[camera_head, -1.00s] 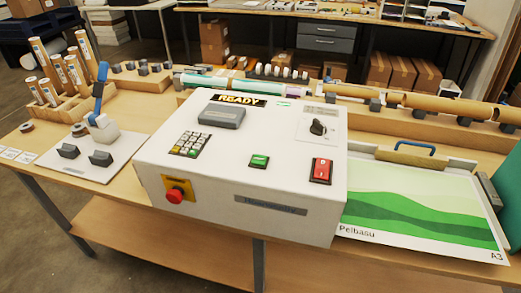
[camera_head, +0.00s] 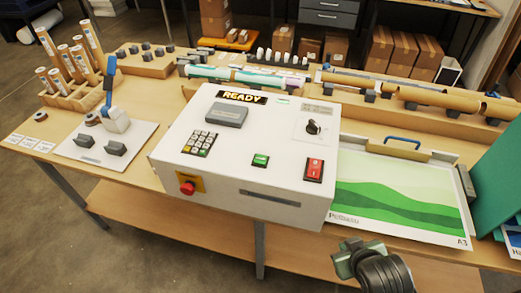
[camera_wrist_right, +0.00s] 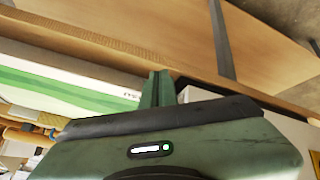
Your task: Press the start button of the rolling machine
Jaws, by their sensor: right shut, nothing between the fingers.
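The rolling machine (camera_head: 215,170) is a white box on the table with a lit "READY" display (camera_head: 242,96). A green button (camera_head: 260,160) sits on its top panel, with a red rocker switch (camera_head: 314,169) to its right. A red knob on a yellow plate (camera_head: 188,186) is on the front left corner. My right gripper (camera_head: 350,258) is in front of the table's front edge, below and right of the machine and apart from it. Its green fingers (camera_wrist_right: 157,88) are shut and empty in the wrist view. My left gripper is not in view.
A keypad (camera_head: 199,143) and a black rotary knob (camera_head: 313,127) also sit on the panel. A green-and-white print (camera_head: 400,195) lies right of the machine. A plate with a blue-handled lever (camera_head: 108,85) is to the left. Cardboard tubes (camera_head: 430,98) lie behind.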

